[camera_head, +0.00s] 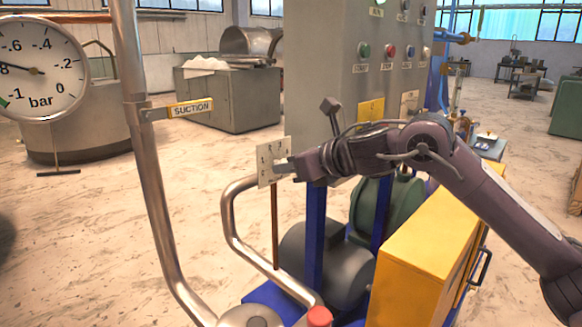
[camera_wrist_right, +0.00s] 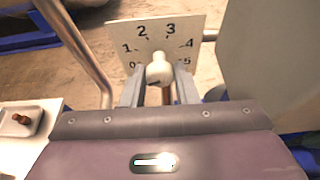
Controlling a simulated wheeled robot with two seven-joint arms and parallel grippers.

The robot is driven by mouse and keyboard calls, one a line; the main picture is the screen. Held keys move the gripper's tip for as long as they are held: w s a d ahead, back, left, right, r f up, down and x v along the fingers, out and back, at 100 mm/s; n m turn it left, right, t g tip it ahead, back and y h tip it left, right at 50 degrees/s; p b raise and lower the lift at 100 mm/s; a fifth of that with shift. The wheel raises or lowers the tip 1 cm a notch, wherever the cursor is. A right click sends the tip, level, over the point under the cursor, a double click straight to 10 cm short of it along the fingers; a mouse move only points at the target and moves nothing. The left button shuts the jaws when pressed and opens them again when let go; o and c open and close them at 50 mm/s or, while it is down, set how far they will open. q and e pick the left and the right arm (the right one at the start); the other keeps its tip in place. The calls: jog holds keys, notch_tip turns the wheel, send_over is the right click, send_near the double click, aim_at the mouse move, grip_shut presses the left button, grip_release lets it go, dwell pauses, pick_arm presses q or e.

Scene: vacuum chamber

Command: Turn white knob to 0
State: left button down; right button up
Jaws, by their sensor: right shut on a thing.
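The white knob (camera_wrist_right: 158,68) sits at the centre of a pale dial plate (camera_wrist_right: 185,28) numbered 0 to 5 in the right wrist view. A small dark mark shows on the knob's lower left; I cannot read exactly which number it points to. The fingers of my right gripper (camera_wrist_right: 159,90) stand on either side of the knob and are shut on it. In the head view the right gripper (camera_head: 284,166) reaches the plate (camera_head: 265,172) from the right, and hides the knob. My left gripper is not in view.
A bent metal pipe (camera_head: 236,232) runs below the plate, and a thick vertical pipe (camera_head: 150,180) with a SUCTION label stands left. A grey control cabinet (camera_head: 315,80) rises behind the gripper. A yellow box (camera_head: 425,245) is below my right arm. A round gauge (camera_head: 40,70) is at upper left.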

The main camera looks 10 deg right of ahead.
jog(key=shift+f, duration=0.2)
jog(key=o, duration=1)
jog(key=shift+r, duration=0.1)
jog(key=b+v, duration=0.1)
jog(key=v, duration=0.6)
jog(key=shift+s+d+r+b, duration=0.2)
jog(key=shift+s+d+b, duration=0.05)
jog(key=shift+s+b, duration=0.05)
jog(key=shift+f, duration=0.1)
